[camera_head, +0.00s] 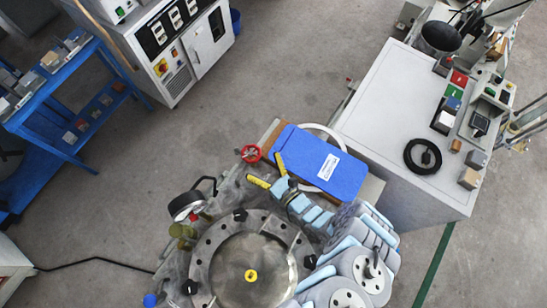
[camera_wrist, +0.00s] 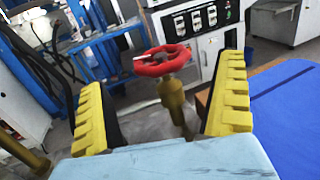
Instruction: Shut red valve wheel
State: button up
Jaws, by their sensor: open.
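The red valve wheel (camera_head: 251,153) shows in the head view just beyond my fingertips, up and to the left of them. In the wrist view the red valve wheel (camera_wrist: 153,61) sits on top of an upright brass-coloured stem (camera_wrist: 172,93). My gripper (camera_head: 268,171) is open and empty, with yellow ribbed fingers. In the wrist view my gripper (camera_wrist: 163,95) has one finger on each side of the stem and wheel in the picture. The wheel appears ahead of the fingers and apart from them. Whether the valve is open or shut cannot be told.
A blue flat-topped object (camera_head: 318,163) lies close to the right of my gripper. A round metal vessel (camera_head: 245,270) with black knobs and a gauge (camera_head: 184,205) stand near my arm. A white bench (camera_head: 400,120) is at the right. Floor is clear left of the wheel.

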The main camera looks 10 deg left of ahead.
jog(key=shift+v, duration=2.75)
